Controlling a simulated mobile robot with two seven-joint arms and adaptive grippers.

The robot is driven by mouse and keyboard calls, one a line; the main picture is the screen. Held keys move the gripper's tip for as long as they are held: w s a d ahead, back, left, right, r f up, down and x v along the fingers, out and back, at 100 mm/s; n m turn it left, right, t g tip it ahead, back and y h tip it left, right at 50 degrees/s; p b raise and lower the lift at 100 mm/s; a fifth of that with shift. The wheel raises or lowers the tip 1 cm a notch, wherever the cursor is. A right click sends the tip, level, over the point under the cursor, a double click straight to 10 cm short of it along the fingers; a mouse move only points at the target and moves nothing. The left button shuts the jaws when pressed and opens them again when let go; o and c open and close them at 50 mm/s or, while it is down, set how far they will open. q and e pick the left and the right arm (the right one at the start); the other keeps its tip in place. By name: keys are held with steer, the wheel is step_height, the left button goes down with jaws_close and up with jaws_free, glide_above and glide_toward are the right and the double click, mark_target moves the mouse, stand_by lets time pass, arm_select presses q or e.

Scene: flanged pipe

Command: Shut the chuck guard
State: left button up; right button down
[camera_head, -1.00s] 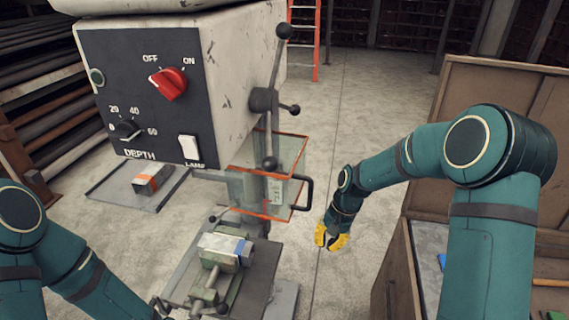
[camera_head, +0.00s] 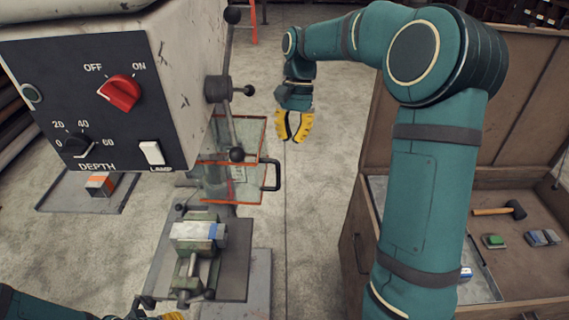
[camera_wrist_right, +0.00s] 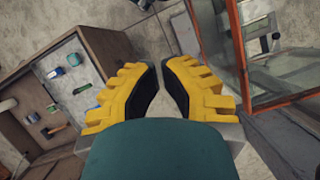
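The chuck guard (camera_head: 232,160) is a clear panel box with orange edges below the drill head, with a black handle (camera_head: 274,174) on its right side. It also shows at the right of the right wrist view (camera_wrist_right: 280,60), swung out from the machine. My right gripper (camera_head: 292,138) has yellow fingers. It hangs to the right of the guard, above and apart from the handle. In the right wrist view its two fingers (camera_wrist_right: 161,75) are spread with only floor between them. My left gripper (camera_head: 165,317) shows only in part at the bottom edge; its fingers are mostly cut off.
The drill head (camera_head: 150,90) carries a red switch (camera_head: 120,93) and feed levers (camera_head: 240,90). A green vise (camera_head: 195,255) holds a metal block (camera_head: 197,231) under the guard. A wooden cabinet (camera_head: 520,110) with tools stands right. Floor between is clear.

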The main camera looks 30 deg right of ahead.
mark_target(258, 184)
steer(key=s+a+f, duration=0.3)
steer(key=a+f, duration=0.1)
steer(key=shift+s, duration=0.35)
steer(key=shift+s+a, duration=0.1)
steer(key=shift+a, duration=0.1)
steer(key=a+m, duration=0.1)
steer(key=a, duration=0.1)
steer(key=s+a+m+t, duration=0.1)
steer(key=a+m, duration=0.1)
steer(key=a, duration=0.1)
steer(key=s+a+m, duration=0.1)
steer(key=a, duration=0.2)
steer(key=shift+y, duration=0.4)
steer(key=shift+a+f+m+t, duration=0.1)
steer(key=shift+a+m+t, duration=0.2)
steer(key=shift+a+m, duration=0.1)
